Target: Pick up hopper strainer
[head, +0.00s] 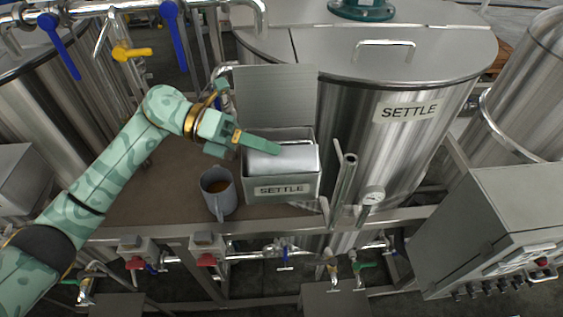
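A grey metal hopper box (267,190) labelled SETTLE stands on the brown platform, with its lid (275,93) raised upright behind it. A pale, rounded piece (300,160), which looks like the strainer, lies in the box's open top. My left gripper (279,150) reaches in from the left, with a green finger over the box's opening and in front of the pale piece. Whether it touches the piece is unclear. The second finger is not clearly visible, so I cannot tell its opening. My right gripper is not in view.
A grey mug (218,192) with brown liquid stands left of the box, close to the platform's front edge. A large steel tank (375,150) labelled SETTLE is right behind the box. Upright pipes (344,180) stand right of the box. A control cabinet (455,220) is at far right.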

